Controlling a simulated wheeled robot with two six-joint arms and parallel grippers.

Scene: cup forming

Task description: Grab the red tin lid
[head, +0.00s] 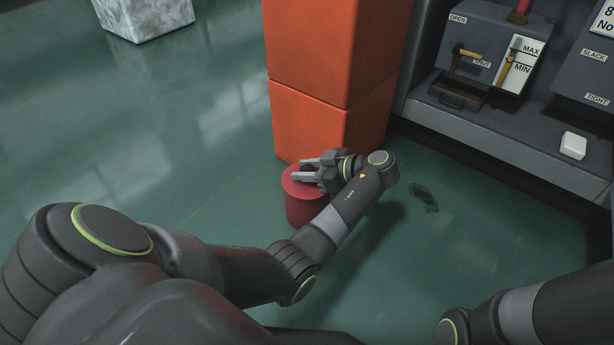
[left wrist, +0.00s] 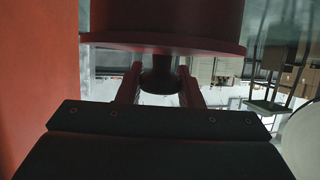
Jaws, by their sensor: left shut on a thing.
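The red tin (head: 304,208) stands on the green floor in front of the orange block in the head view. Its red lid (head: 293,186) is on top. My left gripper (head: 304,170) is at the top of the lid. In the left wrist view the lid's rim (left wrist: 165,43) crosses the upper part, and a dark knob (left wrist: 160,72) on the lid sits between the two fingers of my left gripper (left wrist: 160,80). The gripper is shut on that knob. The lid looks seated on the tin. My right gripper is out of view; only part of the right arm shows.
A tall orange block (head: 325,120) stands right behind the tin. A dark machine (head: 490,50) with levers and labels is at the upper right, with a white block (head: 573,145) on its ledge. A pale marbled block (head: 145,15) is far left. Open floor lies left.

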